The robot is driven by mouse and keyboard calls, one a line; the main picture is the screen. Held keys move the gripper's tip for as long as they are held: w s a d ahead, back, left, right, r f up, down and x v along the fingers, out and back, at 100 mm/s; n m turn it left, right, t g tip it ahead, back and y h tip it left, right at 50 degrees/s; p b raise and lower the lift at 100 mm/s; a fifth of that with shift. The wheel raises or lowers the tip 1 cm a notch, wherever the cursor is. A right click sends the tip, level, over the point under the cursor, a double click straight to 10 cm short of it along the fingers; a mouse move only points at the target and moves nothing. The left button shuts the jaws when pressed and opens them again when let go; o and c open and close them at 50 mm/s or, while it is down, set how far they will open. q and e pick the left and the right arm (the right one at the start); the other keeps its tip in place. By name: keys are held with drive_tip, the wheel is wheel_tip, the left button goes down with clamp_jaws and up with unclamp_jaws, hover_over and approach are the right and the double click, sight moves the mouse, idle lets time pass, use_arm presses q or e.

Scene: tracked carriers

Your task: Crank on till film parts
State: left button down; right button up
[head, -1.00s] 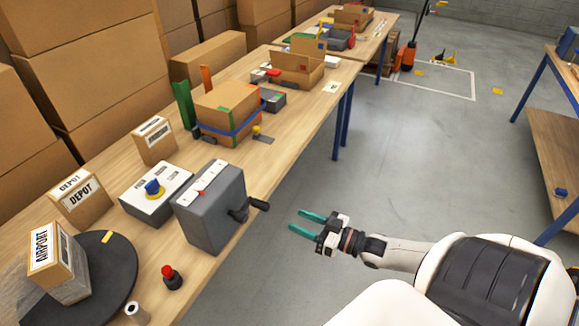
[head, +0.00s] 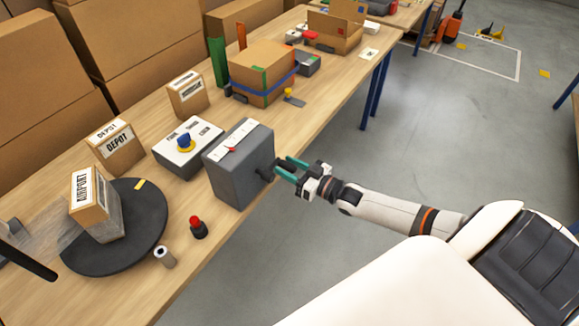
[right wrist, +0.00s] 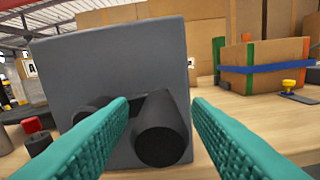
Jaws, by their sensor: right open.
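The grey crank box (head: 240,170) stands at the table's near edge, with a white scale and red pointer on its top. Its black crank handle (right wrist: 163,130) points toward my right wrist camera, and a round black hub (right wrist: 97,127) is beside it. My right gripper (head: 286,168) is open at the crank. In the right wrist view the handle shows between the two teal fingers, and I cannot tell whether they touch it. An AIRPORT carton (head: 87,195) stands on a black turntable (head: 125,265), with clear film (head: 75,238) at its side. My left gripper is out of view.
A white box with a blue knob (head: 188,158) stands left of the crank box. A red-topped button (head: 198,228) and a small white roll (head: 164,257) stand in front. DEPOT carton (head: 117,150) and a blue-strapped carton (head: 262,75) stand behind. Floor beside the table is clear.

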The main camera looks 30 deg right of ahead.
drive_tip(key=shift+c, duration=0.3)
clamp_jaws()
drive_tip(key=shift+r+n+p, duration=0.6)
drive_tip(key=shift+r+n, duration=0.1)
drive_tip(key=shift+n, duration=0.3)
drive_tip(key=shift+a+r+n+p, duration=0.15)
drive_tip(key=shift+r+n+p, duration=0.15)
drive_tip(key=shift+n, duration=0.4)
drive_tip(key=shift+s+a+r+n, duration=0.2)
drive_tip(key=shift+r+n, duration=0.1)
drive_tip(key=shift+n, duration=0.6)
drive_tip(key=shift+o, duration=0.3)
unclamp_jaws()
drive_tip(key=shift+w+f, duration=0.1)
